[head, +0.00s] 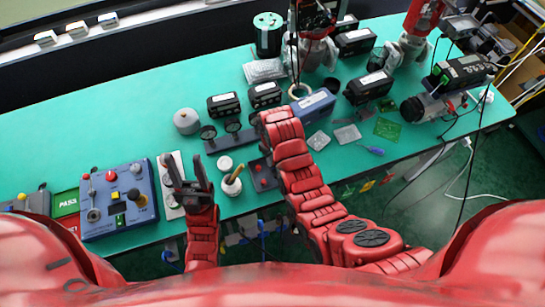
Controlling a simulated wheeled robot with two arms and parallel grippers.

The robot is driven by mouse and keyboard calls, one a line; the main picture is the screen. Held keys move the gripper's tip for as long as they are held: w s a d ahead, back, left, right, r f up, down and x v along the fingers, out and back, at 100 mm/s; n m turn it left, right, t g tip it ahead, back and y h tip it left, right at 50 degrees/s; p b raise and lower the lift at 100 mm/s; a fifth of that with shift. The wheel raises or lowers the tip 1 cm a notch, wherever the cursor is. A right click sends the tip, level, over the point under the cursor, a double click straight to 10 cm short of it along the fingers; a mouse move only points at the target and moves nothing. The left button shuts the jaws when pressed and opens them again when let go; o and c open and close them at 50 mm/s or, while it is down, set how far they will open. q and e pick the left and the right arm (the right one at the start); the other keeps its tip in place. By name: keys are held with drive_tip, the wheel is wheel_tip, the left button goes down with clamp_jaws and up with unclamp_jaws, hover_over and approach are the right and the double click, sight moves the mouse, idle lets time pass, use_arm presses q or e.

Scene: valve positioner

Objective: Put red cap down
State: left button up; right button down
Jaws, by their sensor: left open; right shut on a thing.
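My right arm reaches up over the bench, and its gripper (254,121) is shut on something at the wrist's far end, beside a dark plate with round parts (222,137). The held thing is too small and too covered to make out, so I cannot tell whether it is the red cap. My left gripper (183,163) is open, fingers pointing away from me, above a pale strip (172,200) right of the blue control box. Small red round parts show on the blue control box (120,222) and on a dark box (264,177) beside my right forearm.
A white cup with a brown stick (231,186) stands between my arms. A grey round canister (186,121), several black boxes and a blue case (314,104) stand further back on the green bench (90,130). The bench's back left is clear.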

drive_tip(key=shift+f, duration=0.2)
drive_tip(key=c, duration=0.8)
unclamp_jaws()
drive_tip(key=shift+r, duration=0.2)
wheel_tip(320, 180, up, 2)
drive_tip(key=shift+a+r+b, duration=0.1)
drive_tip(key=shift+r+b, duration=0.1)
drive_tip(key=shift+b, duration=0.5)
wheel_tip(320, 180, up, 10)
drive_tip(key=p, duration=0.8)
drive_tip(key=shift+f, duration=0.15)
